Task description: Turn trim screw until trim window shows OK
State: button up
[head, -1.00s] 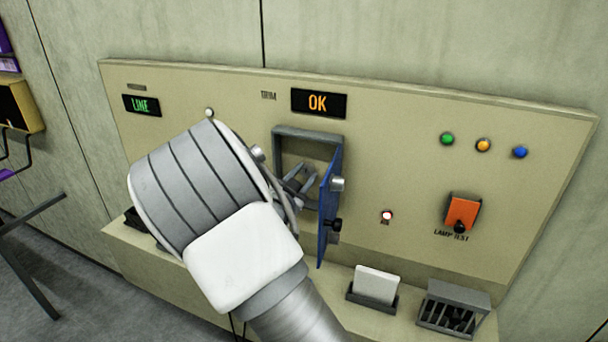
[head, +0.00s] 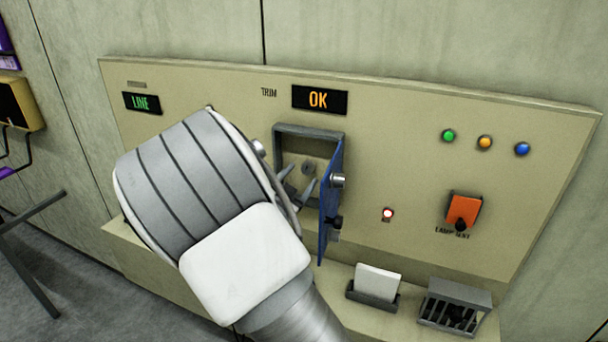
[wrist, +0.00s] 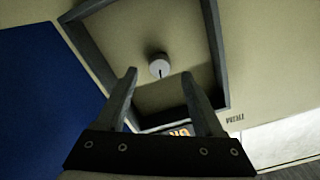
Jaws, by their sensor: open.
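The trim window (head: 319,99) on the panel reads OK in orange. Below it is a grey-framed recess (head: 310,132) with its blue door (head: 329,205) swung open to the right. The trim screw (wrist: 159,66) is a small round grey head with a dark slot mark, inside the frame. It also shows in the head view (head: 309,167). My gripper (wrist: 160,77) is open, its two fingers spread and pointing at the screw, apart from it with nothing between them. In the wrist view the blue door (wrist: 45,95) is at left and the trim window (wrist: 180,131) is partly hidden by my gripper.
A green LINE display (head: 141,103) is at upper left. Green, amber and blue lamps (head: 484,143) and an orange lamp-test cover (head: 463,210) are at right. A white card in a holder (head: 376,284) and a slotted grey box (head: 454,307) stand on the ledge below.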

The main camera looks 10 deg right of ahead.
jog(key=b+v, duration=0.1)
jog(key=v, duration=1.3)
jog(key=shift+b, duration=0.35)
jog(key=shift+s, duration=0.15)
jog(key=s+d+r+n+g+y, duration=0.1)
jog(key=s+r+n+g+y, duration=0.35)
jog(key=y, duration=0.85)
jog(key=s+d+n+g+h, duration=0.2)
jog(key=s+d, duration=0.4)
jog(key=s, duration=0.3)
jog(key=s+d+n+g+h, duration=0.2)
jog(key=s+d+n, duration=0.3)
jog(key=s, duration=0.4)
jog(key=shift+d+g, duration=0.75)
